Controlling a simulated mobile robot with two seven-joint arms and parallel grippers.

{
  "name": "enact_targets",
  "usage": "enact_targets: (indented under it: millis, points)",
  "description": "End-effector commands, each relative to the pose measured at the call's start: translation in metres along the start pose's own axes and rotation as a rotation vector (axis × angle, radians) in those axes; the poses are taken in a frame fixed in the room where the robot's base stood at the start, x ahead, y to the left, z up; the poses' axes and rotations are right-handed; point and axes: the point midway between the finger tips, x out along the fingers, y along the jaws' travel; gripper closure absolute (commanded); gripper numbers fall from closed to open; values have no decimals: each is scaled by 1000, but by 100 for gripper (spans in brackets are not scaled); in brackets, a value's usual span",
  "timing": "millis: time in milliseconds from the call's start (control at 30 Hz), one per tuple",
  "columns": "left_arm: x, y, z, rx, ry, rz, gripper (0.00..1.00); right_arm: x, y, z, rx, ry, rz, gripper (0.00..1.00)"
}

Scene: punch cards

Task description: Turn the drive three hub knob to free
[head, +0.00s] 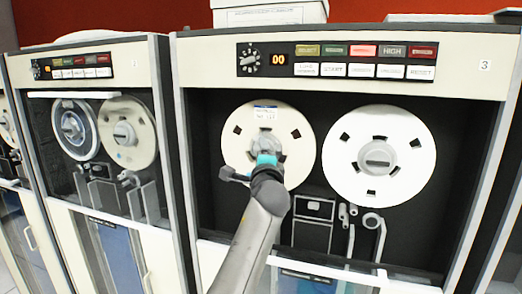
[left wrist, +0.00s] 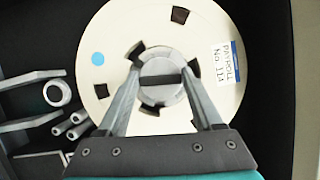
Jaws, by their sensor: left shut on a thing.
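Drive three (head: 340,60) carries the number 3 at its top right. Its left reel (head: 239,157) is cream with a white label, which reads PAYROLL in the left wrist view (left wrist: 104,85). My left gripper (head: 266,146) is at this reel's hub, partly hiding it in the head view. In the left wrist view my left gripper's fingers (left wrist: 162,74) are shut on the round grey hub knob (left wrist: 158,93), one on each side. A dark bar crosses the knob between the fingers. My right gripper is in neither view.
A second reel (head: 345,140) with its own hub (head: 377,157) sits close on the right. Tape guides (head: 373,222) stick out below the reels. Drive two (head: 95,115) stands on the left. The cabinet's side frame borders the open bay.

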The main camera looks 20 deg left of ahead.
Motion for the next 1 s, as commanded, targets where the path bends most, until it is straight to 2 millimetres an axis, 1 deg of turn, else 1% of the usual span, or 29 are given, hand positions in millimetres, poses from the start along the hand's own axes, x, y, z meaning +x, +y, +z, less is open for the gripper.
enact_targets:
  millis: [100,300,833,867,1000]
  points:
    - [0,0,0,-54,0,25,88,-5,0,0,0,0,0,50]
    - [0,0,-1,-110,1,48,88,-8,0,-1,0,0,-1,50]
    - [0,1,0,-131,1,56,88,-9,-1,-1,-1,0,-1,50]
    - [0,1,0,-131,1,56,31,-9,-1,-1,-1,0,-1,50]
    - [0,1,0,-130,1,56,16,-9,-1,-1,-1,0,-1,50]
